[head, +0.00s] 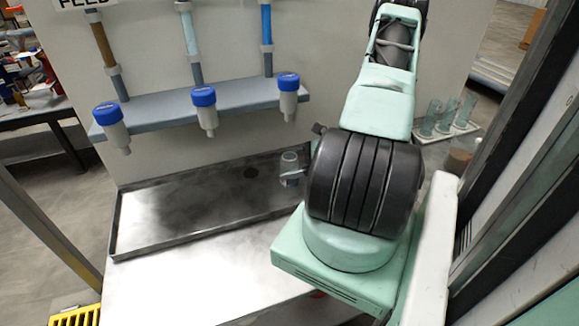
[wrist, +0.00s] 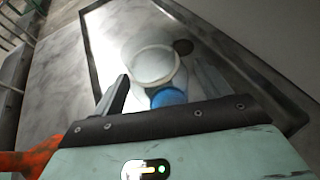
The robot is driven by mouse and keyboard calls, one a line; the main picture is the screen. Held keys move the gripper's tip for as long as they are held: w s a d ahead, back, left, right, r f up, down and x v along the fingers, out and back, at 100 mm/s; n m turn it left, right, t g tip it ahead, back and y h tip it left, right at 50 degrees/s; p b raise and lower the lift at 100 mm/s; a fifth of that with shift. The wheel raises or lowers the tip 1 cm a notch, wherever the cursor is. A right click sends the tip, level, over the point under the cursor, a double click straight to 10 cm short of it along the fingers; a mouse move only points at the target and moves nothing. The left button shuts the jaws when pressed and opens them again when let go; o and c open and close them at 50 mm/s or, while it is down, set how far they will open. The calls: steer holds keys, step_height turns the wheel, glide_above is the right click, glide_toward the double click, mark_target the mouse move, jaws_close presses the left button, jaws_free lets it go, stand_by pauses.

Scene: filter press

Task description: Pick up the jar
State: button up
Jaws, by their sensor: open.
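The jar (head: 290,163) is small, clear and open-topped, and stands near the right part of the metal tray. In the wrist view the jar (wrist: 154,62) shows its round pale rim, with a blue patch low on its near side. My gripper (wrist: 160,74) is open, with one dark finger on each side of the jar. I cannot tell whether the fingers touch it. In the head view my arm hides most of the gripper and part of the jar's right side.
The shallow metal tray (head: 160,222) has raised rims and a dark drain hole (head: 250,172). Several blue-capped bottles (head: 205,105) hang from a grey shelf (head: 160,107) above it. A rack of clear tubes (head: 447,120) stands to the right. The tray's left half is clear.

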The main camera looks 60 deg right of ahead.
mark_target(285, 157)
steer(key=shift+x, duration=0.95)
steer(key=c, duration=1.2)
steer(key=shift+r, duration=0.1)
steer(key=shift+r+b, duration=0.65)
steer(key=shift+r, duration=0.7)
steer(key=shift+s+d+r, duration=0.1)
steer(key=shift+r, duration=0.15)
steer(key=s+d+b, duration=0.2)
steer(key=s+d, duration=0.2)
steer(key=s, duration=0.4)
steer(key=s+d+b, duration=0.3)
steer(key=s+d, duration=0.1)
steer(key=s, duration=0.3)
steer(key=shift+s+b, duration=0.3)
steer(key=shift+s, duration=0.1)
